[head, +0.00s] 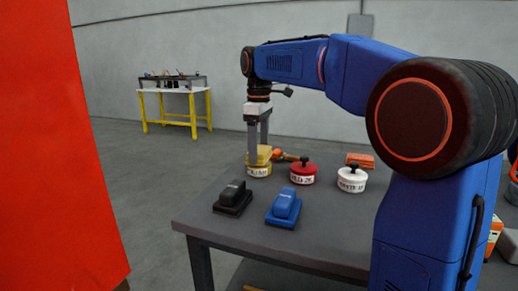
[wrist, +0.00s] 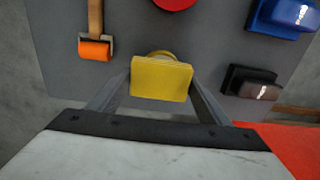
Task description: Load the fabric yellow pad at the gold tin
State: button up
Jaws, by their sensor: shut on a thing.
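My gripper (head: 258,151) points straight down over the far left part of the grey table and is shut on the yellow pad (wrist: 161,78). The pad also shows in the head view (head: 262,155), between the fingers. Directly below it is the gold tin (head: 258,171), a low round tin with a white label. In the wrist view the pad covers most of the tin, and only the tin's curved edge (wrist: 160,54) shows past it. In the head view the pad is at the tin's top; whether it touches cannot be told.
A red tin (head: 303,173) and a white tin (head: 352,179) stand to the right. A black block (head: 233,198) and a blue block (head: 284,208) with handles lie in front. An orange roller (wrist: 96,48) and an orange brick-like item (head: 360,160) lie farther back.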

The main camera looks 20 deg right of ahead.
aim_at(259, 149)
jog(key=shift+f, duration=0.6)
dwell(1.6)
jog(key=shift+r, duration=3.55)
